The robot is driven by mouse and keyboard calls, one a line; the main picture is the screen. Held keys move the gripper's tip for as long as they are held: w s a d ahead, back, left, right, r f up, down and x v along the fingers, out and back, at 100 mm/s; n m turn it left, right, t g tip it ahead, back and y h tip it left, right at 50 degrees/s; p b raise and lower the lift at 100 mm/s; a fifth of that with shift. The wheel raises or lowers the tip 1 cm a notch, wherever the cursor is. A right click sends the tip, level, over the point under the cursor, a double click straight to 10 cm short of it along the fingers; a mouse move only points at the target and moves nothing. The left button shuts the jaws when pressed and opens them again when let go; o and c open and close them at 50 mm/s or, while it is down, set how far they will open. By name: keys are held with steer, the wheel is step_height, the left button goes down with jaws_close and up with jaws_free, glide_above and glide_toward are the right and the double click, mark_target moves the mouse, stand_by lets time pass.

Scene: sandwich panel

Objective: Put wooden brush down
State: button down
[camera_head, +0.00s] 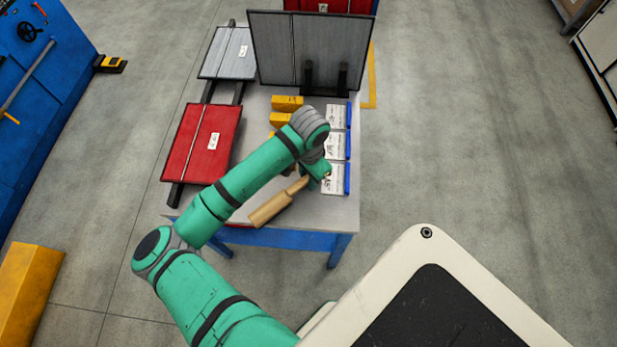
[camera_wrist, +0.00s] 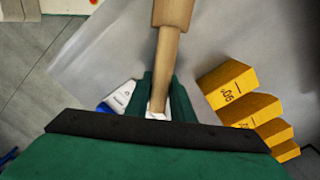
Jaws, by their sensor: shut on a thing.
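The wooden brush (camera_head: 272,209) shows in the head view near the front edge of the table (camera_head: 345,215), its handle running up to the right toward my gripper. My gripper (camera_wrist: 157,100) is shut on the brush's narrow handle. In the wrist view the brush (camera_wrist: 171,22) runs from between the fingers to the top edge, where it widens and is cut off. My arm hides part of the gripper in the head view. I cannot tell whether the brush touches the table.
Several yellow blocks (camera_head: 287,103) stand mid-table. Several white-and-blue boxes (camera_head: 335,147) line the right side. A red panel (camera_head: 201,143) and a grey panel (camera_head: 229,53) lie on rails at left. A large dark panel (camera_head: 308,50) stands upright behind. The front table strip looks clear beside the brush.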

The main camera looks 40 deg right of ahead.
steer(key=shift+f, duration=0.1)
steer(key=c, duration=1.5)
jaws_free()
steer(key=shift+c, duration=0.2)
step_height(320, 180, up, 12)
steer(key=shift+s, duration=0.15)
